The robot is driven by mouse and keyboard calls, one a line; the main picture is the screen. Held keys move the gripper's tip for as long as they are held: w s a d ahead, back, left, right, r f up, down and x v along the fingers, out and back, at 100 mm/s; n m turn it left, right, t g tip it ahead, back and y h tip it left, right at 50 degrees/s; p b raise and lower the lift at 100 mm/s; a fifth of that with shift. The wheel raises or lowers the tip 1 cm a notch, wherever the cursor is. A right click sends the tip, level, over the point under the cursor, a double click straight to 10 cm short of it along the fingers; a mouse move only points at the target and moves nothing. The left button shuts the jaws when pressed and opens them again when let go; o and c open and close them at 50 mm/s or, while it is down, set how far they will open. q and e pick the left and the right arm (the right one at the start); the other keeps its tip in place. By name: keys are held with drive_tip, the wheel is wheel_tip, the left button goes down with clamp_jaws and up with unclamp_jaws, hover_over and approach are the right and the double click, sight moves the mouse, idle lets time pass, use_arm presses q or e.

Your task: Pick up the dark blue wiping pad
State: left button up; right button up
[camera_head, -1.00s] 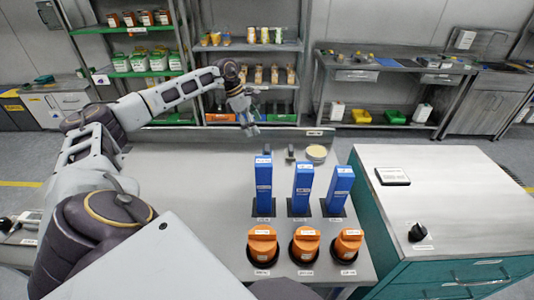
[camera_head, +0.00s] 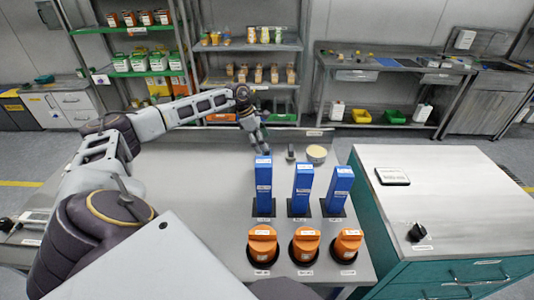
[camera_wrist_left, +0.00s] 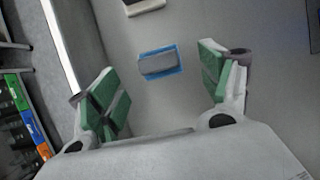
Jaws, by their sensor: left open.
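The wiping pad (camera_wrist_left: 159,64) looks like a small grey-blue block on a bright blue rectangle in the left wrist view. It lies on the grey table ahead of my left fingers, between their lines. In the head view it is mostly hidden by my left gripper and the left blue box. My left gripper (camera_head: 258,139) hangs above the back of the table. Its green-padded fingers (camera_wrist_left: 160,85) are wide apart and empty, with the pad beyond their tips. My right gripper is not in view.
Three tall blue boxes (camera_head: 302,189) stand in front of the gripper, with orange-capped containers (camera_head: 305,245) nearer. A small grey item (camera_head: 291,153) and a round pale-topped container (camera_head: 316,154) stand to the right.

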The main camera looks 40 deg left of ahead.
use_arm(q)
drive_tip(key=shift+w+d+f, duration=0.2)
drive_tip(key=shift+d+f, duration=0.05)
drive_tip(key=shift+f, duration=0.35)
drive_tip(key=x, duration=0.3)
drive_tip(key=shift+r+p, duration=0.1)
drive_tip(key=shift+p, duration=0.2)
drive_tip(key=shift+w+f, duration=0.15)
drive_tip(key=shift+f, duration=0.3)
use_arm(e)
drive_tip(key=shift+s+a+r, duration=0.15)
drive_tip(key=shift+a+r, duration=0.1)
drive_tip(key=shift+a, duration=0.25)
use_arm(q)
drive_tip(key=c, duration=1.1)
